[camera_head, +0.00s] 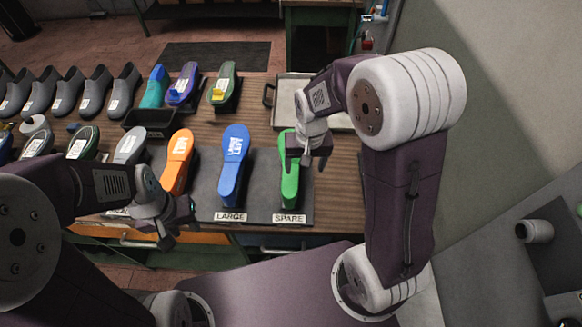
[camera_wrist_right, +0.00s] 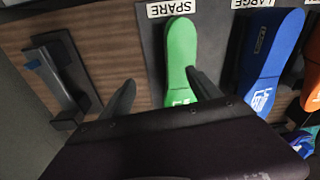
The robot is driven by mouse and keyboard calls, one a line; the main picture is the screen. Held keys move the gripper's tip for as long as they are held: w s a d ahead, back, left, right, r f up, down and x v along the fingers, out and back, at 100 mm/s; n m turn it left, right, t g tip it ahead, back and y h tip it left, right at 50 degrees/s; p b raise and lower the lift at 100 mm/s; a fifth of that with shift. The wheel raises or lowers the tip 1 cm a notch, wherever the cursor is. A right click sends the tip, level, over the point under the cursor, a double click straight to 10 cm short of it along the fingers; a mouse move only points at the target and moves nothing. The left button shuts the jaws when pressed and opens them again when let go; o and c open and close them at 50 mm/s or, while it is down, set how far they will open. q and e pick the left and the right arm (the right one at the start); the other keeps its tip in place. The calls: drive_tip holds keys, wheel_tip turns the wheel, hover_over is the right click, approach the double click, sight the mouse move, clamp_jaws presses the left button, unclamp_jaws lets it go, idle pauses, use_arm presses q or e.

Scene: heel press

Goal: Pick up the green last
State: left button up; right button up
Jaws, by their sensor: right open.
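The green last (camera_head: 290,185) lies on the dark mat at the spot labelled SPARE, right of the blue last (camera_head: 233,160). My right gripper (camera_head: 308,158) is over its upper part and hides some of it. In the right wrist view the green last (camera_wrist_right: 181,55) shows between the two open fingers (camera_wrist_right: 157,78), close to the right finger. The left finger is well clear of it, and nothing is held. My left gripper (camera_head: 178,222) is at the front edge of the bench, below the orange last; its jaw opening is unclear.
The blue last (camera_wrist_right: 272,55) stands beside the green one at LARGE, and the orange last (camera_head: 176,160) is further left. Bare wood (camera_head: 345,200) lies right of the mat.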

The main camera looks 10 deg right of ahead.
sight(292, 169)
drive_tip(key=shift+m+g, duration=0.5)
drive_tip(key=shift+m, duration=0.1)
drive_tip(key=w+a, duration=0.1)
drive_tip(key=w+a+f, duration=0.1)
drive_tip(key=w+a, duration=0.1)
drive_tip(key=shift+w+a, duration=0.1)
drive_tip(key=shift+w, duration=0.2)
drive_tip(key=shift+s+f, duration=0.1)
drive_tip(key=shift+f, duration=0.2)
wheel_tip(292, 169, down, 2)
drive_tip(key=shift+s+f+p, duration=0.1)
drive_tip(key=shift+f+p, duration=0.15)
drive_tip(key=shift+p, duration=0.1)
drive_tip(key=shift+f, duration=0.45)
wheel_tip(292, 169, down, 5)
drive_tip(key=shift+r+p, duration=0.15)
drive_tip(key=shift+p, duration=0.55)
drive_tip(key=shift+a+f, duration=0.1)
drive_tip(key=shift+f, duration=0.1)
clamp_jaws()
